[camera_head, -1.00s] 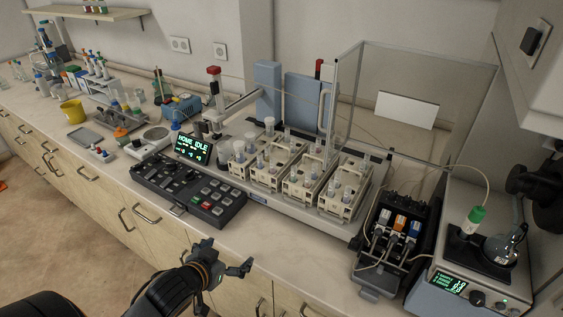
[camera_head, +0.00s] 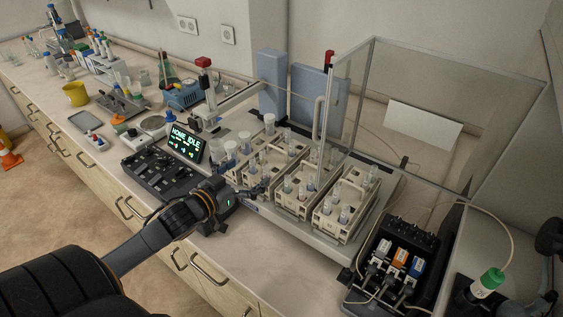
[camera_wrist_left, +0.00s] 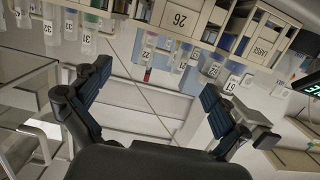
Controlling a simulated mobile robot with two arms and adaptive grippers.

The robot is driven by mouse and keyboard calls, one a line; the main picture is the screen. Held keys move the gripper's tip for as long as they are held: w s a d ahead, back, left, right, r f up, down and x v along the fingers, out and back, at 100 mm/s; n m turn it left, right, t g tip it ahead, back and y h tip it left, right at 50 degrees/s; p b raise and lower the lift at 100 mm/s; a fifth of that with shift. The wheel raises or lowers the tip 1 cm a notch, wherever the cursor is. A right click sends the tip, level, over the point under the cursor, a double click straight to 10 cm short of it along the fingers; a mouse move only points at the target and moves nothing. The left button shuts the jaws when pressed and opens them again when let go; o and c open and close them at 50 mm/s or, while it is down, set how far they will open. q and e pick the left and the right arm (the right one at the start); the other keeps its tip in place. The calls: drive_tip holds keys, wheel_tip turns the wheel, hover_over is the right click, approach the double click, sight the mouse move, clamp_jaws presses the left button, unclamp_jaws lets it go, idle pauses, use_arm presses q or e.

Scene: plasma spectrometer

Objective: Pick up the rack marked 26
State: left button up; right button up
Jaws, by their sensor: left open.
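In the left wrist view, the rack marked 26 (camera_wrist_left: 180,18) shows at the top edge, its label upside down and partly cut off. Labelled tubes hang into view around it, one marked 61 (camera_wrist_left: 229,84). My left gripper (camera_wrist_left: 155,80) is open, with its two fingers spread below the rack in that picture and nothing between them. In the head view, my left gripper (camera_head: 256,190) is at the front of the row of cream tube racks (camera_head: 292,203). No rack label can be read there, so I cannot tell which is 26. My right gripper is not seen.
The keypad console (camera_head: 160,172) and its lit display (camera_head: 185,143) lie left of the racks. A clear screen (camera_head: 445,110) rises behind and to the right. A black pump unit (camera_head: 400,258) stands right of the racks.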

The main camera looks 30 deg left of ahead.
sight(275, 161)
use_arm(q)
drive_tip(key=w, duration=0.4)
drive_tip(key=shift+w+d+f+p, duration=0.15)
drive_tip(key=shift+w+p, duration=0.05)
drive_tip(key=shift+p, duration=0.2)
drive_tip(key=shift+w+d+f+p, duration=0.1)
drive_tip(key=shift+w+p, duration=0.1)
drive_tip(key=shift+w, duration=0.45)
drive_tip(key=shift+w+f+p, duration=0.1)
drive_tip(key=shift+w+p, duration=0.05)
drive_tip(key=shift+w, duration=0.45)
drive_tip(key=w, duration=0.1)
drive_tip(key=w+p, duration=0.1)
drive_tip(key=w, duration=0.2)
drive_tip(key=shift+w+f+p, duration=0.15)
drive_tip(key=shift+f+p, duration=0.1)
drive_tip(key=shift+p, duration=0.1)
drive_tip(key=shift+w+d+f, duration=0.1)
drive_tip(key=shift+w+d, duration=0.05)
drive_tip(key=shift+w, duration=0.05)
drive_tip(key=shift+s, duration=0.1)
drive_tip(key=shift+c, duration=0.6)
drive_tip(key=c, duration=1.8)
drive_tip(key=shift+o, duration=0.2)
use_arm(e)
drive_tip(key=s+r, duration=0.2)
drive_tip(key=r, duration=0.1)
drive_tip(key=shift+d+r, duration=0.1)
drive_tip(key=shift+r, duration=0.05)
